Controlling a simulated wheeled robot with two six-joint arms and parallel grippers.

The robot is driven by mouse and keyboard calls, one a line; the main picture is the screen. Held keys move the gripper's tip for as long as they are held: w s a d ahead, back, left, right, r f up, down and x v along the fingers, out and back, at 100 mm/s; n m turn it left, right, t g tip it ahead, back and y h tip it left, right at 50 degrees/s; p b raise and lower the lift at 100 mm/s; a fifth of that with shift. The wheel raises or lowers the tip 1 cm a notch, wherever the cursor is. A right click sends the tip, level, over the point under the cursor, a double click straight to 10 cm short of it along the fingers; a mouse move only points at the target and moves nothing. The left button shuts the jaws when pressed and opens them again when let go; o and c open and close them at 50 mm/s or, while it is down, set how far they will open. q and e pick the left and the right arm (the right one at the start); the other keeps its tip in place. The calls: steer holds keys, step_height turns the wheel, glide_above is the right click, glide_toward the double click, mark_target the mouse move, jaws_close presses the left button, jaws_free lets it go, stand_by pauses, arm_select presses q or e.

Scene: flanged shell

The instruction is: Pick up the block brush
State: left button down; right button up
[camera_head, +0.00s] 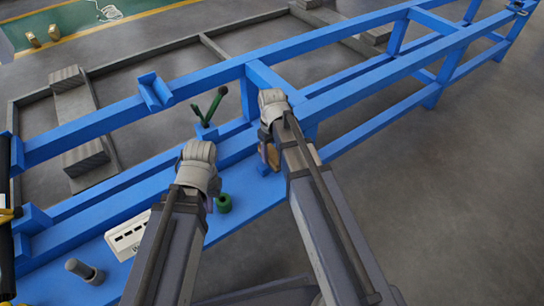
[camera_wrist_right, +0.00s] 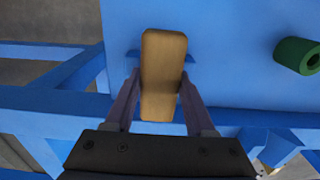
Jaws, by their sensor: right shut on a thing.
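The block brush shows in the right wrist view as a tan wooden block (camera_wrist_right: 164,62), upright in the picture between the two fingers. My right gripper (camera_wrist_right: 157,100) is shut on it, with one finger against each long side. In the head view a small brown part of the brush (camera_head: 273,156) shows beside my right gripper (camera_head: 267,150), over the blue shelf. I cannot tell whether it touches the shelf. My left gripper (camera_head: 209,202) is above the shelf further left; its wrist hides most of the fingers.
A green ring-like cylinder (camera_head: 224,203) stands on the blue shelf (camera_head: 238,220) near my left gripper. A white slotted box (camera_head: 127,236) and a grey cylindrical part (camera_head: 84,270) lie further left. A dark green forked object (camera_head: 212,108) stands behind. Blue frame rails (camera_head: 200,88) run behind both grippers.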

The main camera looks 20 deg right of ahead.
mark_target(272, 152)
jaws_close()
arm_select(q)
steer(key=shift+r, duration=0.15)
arm_select(e)
steer(key=shift+r, duration=0.15)
